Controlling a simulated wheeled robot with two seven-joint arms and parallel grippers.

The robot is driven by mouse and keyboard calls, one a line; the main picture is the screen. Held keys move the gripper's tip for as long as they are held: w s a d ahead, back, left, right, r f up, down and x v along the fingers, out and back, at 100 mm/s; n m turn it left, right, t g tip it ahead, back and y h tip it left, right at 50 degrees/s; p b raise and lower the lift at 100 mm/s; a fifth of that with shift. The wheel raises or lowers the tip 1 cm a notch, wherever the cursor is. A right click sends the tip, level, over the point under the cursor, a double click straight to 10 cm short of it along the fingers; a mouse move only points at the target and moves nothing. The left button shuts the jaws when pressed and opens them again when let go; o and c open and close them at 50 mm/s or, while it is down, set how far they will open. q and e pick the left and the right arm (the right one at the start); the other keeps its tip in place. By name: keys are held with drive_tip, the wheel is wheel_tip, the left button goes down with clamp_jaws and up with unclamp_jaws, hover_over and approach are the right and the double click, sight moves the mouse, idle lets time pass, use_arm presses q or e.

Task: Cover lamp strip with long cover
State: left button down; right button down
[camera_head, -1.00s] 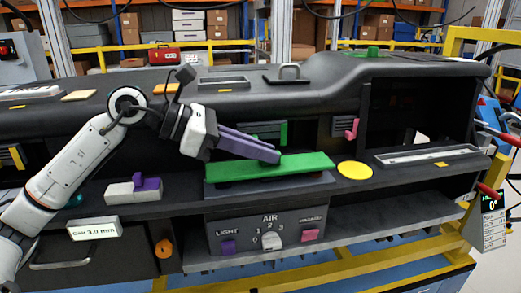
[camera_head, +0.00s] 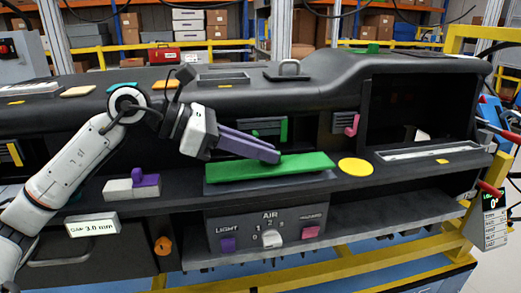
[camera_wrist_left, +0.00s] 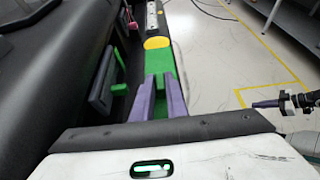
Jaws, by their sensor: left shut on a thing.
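The long cover, a flat green plate (camera_head: 300,164), lies level at the dashboard's middle shelf. It hangs over or rests on a dark base; I cannot tell which. My left gripper (camera_head: 272,157) has its purple fingers shut on the plate near its middle. In the left wrist view the green plate (camera_wrist_left: 160,64) runs away between and beyond the fingers (camera_wrist_left: 160,82). The lamp strip (camera_head: 428,153), a long pale strip in a recess, lies to the right of the plate, uncovered. My right gripper (camera_wrist_left: 265,104) shows at the right of the left wrist view, far from the plate.
A yellow disc (camera_head: 356,167) lies between plate and strip. A white and purple block (camera_head: 133,186) sits to the left. The AIR panel (camera_head: 268,231) is below. A vent with a pink tab (camera_head: 351,124) stands behind. A yellow frame (camera_head: 490,34) stands at the right.

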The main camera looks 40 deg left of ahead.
use_arm(q)
drive_tip(key=shift+f+b, duration=0.35)
drive_tip(key=shift+b, duration=0.05)
use_arm(e)
drive_tip(key=shift+f, duration=0.5)
use_arm(q)
drive_tip(key=c, duration=1.7)
unclamp_jaws()
drive_tip(key=shift+o, duration=0.2)
